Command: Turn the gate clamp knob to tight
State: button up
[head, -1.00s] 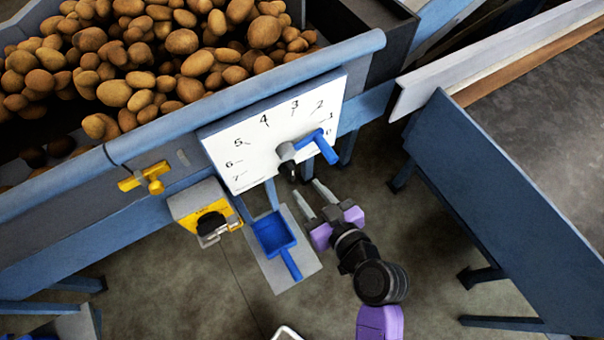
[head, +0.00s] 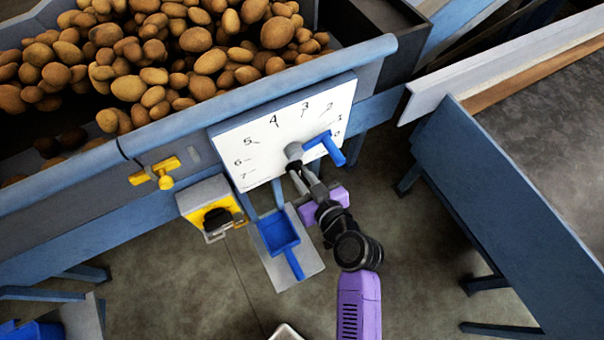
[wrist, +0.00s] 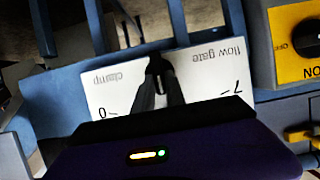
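The white dial plate (head: 262,140) carries numbers and a blue lever (head: 326,147) on a grey hub (head: 294,151). In the wrist view the plate (wrist: 110,92) appears upside down, with the words "clamp" and "flow gate". A small dark knob (wrist: 156,62) is at the plate's lower edge between these words, mostly hidden by my fingers. My gripper (head: 301,170) is just below the hub, its fingertips at the knob. The two fingers still look apart in the head view, one on each side of the knob. Whether they touch it I cannot tell.
A yellow switch box (head: 207,203) and a yellow handle (head: 154,173) are left of the plate. A blue scoop (head: 278,234) lies on a grey shelf below. Potatoes (head: 190,60) fill the hopper above. A blue-framed table (head: 520,190) stands at right.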

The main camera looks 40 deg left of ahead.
grip_shut()
jog(key=shift+f+b, duration=0.1)
jog(key=shift+b, duration=0.25)
jog(key=shift+w+d+f+m+g+y+b, duration=0.25)
jog(key=shift+m+g+y+b, duration=0.65)
jog(key=shift+m+b, duration=1.3)
jog(key=shift+w+f+m+g+y+b, duration=0.35)
jog(key=shift+m+g+y+b, duration=0.5)
jog(key=shift+m+b, duration=1.25)
jog(key=shift+w+d+f+m+g+y+b, duration=0.25)
jog(key=shift+m+g+y+b, duration=0.6)
jog(key=shift+m+b, duration=1.35)
jog(key=shift+a+m, duration=0.1)
jog(key=shift+m, duration=0.3)
jog(key=o, duration=0.6)
grip_release()
